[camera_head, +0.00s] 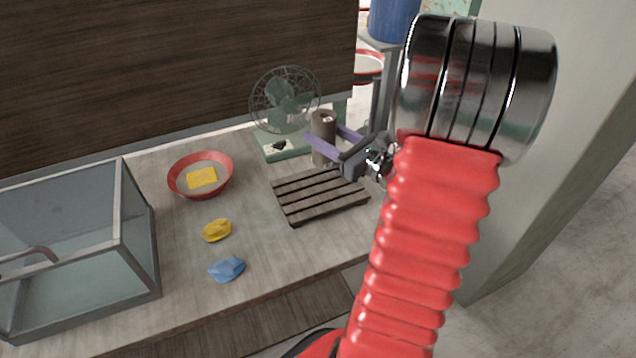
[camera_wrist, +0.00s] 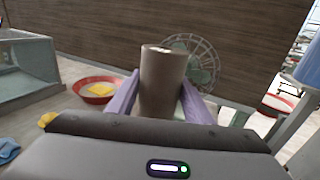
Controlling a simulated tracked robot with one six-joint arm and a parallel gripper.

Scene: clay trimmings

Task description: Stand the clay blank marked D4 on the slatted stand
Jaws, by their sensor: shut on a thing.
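The clay blank (camera_head: 323,125) is a brown-grey cylinder, upright between the purple fingers of my gripper (camera_head: 335,139). It also shows in the wrist view (camera_wrist: 162,82), with a finger on each side. My gripper is shut on it. I cannot read a D4 mark on it. The slatted stand (camera_head: 318,194), dark and wooden, lies on the table just in front of and below the blank. In the head view I cannot tell for sure whether the blank's foot is touching anything. The stand's slats carry nothing that I can see.
A green fan (camera_head: 284,100) stands close behind the blank. A red bowl (camera_head: 178,188) holding a yellow sponge (camera_head: 202,176) is left of the stand. A yellow cloth (camera_head: 217,230) and a blue cloth (camera_head: 227,269) lie in front. A glass tank (camera_head: 139,240) fills the left.

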